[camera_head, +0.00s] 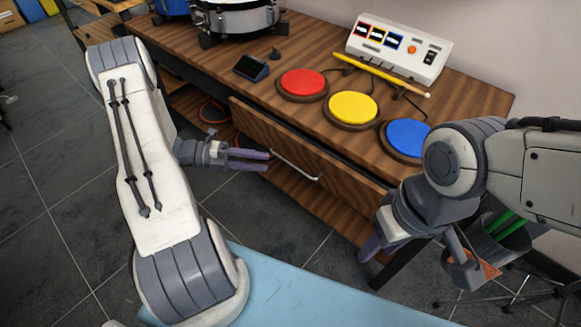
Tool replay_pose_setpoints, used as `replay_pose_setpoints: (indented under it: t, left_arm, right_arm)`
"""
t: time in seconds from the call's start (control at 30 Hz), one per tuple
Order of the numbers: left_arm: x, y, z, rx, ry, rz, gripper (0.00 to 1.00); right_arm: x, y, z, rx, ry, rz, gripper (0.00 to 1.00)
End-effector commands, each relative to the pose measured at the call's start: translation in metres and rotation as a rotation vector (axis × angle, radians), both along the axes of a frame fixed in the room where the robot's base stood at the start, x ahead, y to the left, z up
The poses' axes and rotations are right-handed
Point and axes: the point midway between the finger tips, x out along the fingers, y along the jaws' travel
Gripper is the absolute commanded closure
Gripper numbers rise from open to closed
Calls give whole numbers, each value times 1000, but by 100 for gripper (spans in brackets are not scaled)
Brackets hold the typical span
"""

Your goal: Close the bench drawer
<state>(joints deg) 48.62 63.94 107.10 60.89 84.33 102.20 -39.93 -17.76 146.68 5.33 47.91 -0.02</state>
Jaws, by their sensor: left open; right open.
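The wooden bench drawer (341,186) stands pulled out from under the bench top, with a dark gap showing along its upper edge. Its pale bar handle (296,166) is on the front face. My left gripper (268,160) is open, with its fingers pointing right beside the drawer front, left of the handle; I cannot tell whether they touch the drawer. My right gripper (377,246) is open at the drawer's right end, pointing down and left, partly hidden by its own wrist. The right end of the drawer is hidden behind my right arm.
On the bench top (470,92) are red (303,83), yellow (353,106) and blue (407,138) pads, a drumstick (385,76), a white control box (400,48), a small dark device (251,68) and a drum (236,18). A bin (500,240) stands at lower right.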

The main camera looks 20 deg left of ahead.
Motion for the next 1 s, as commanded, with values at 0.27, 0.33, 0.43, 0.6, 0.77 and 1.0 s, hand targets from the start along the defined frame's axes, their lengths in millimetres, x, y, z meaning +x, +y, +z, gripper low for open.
replay_pose_setpoints:
  t: [0.27,0.33,0.43,0.6,0.77,1.0]
  left_arm:
    - [7,-2,-13,-60,58,80,56]
    - [12,-13,-15,-59,57,78,56]
    - [20,-32,-18,-59,57,76,56]
    - [32,-59,-23,-57,56,75,56]
    - [40,-74,-24,-57,55,77,56]
    - [43,-80,-25,-56,54,79,56]
  right_arm:
    - [0,0,-5,0,0,0,56]
    - [0,0,-7,0,0,0,56]
    - [0,0,-10,0,0,0,56]
    - [0,0,-14,0,0,0,56]
    - [0,0,-17,0,0,0,56]
    - [0,0,-17,0,0,0,56]
